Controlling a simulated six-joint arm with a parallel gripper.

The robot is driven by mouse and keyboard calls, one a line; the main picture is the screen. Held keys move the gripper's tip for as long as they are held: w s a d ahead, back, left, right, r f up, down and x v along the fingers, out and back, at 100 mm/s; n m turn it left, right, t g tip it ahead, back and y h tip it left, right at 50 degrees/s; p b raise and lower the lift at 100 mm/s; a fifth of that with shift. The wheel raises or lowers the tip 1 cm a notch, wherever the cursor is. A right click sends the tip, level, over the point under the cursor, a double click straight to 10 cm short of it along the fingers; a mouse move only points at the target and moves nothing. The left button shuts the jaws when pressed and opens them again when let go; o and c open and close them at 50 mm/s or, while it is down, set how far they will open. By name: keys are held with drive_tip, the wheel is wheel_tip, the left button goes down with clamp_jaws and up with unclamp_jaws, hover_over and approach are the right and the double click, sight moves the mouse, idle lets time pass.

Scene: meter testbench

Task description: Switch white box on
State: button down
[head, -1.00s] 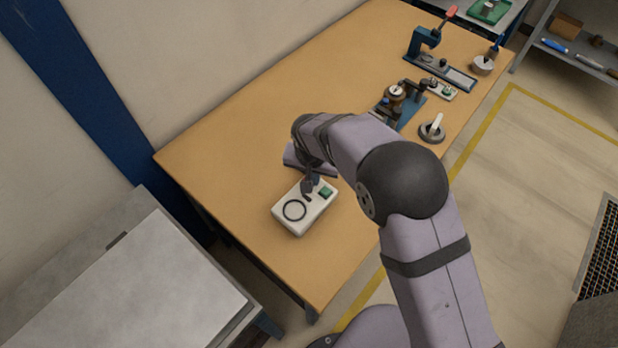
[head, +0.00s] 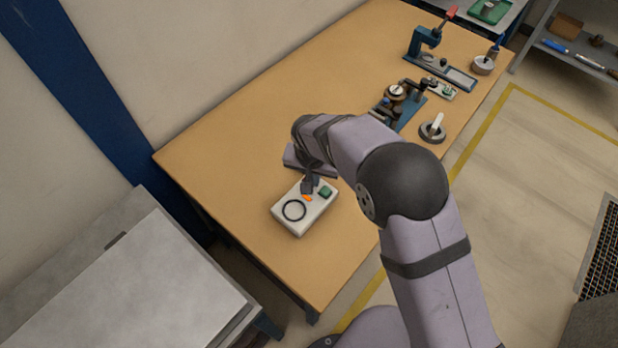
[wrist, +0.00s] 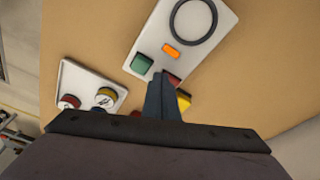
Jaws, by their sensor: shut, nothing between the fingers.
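The white box (head: 290,222) lies on the wooden table below my arm. It has a black ring, an orange patch (head: 308,198) and a green button (head: 325,192) on its top. The wrist view shows the same box (wrist: 216,45) with its orange patch (wrist: 172,50) bright and the green button (wrist: 142,64) beside it.
A blue clamp stand (head: 425,45) and a round dark base with a white handle (head: 432,130) stand farther right. The table's left part is clear.

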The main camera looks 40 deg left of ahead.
drive_tip(key=shift+r, duration=0.15)
drive_tip(key=shift+r+p, duration=0.9)
drive_tip(key=shift+r, duration=0.45)
drive_tip(key=shift+r, duration=0.15)
drive_tip(key=shift+r+p, duration=0.9)
drive_tip(key=shift+r, duration=0.5)
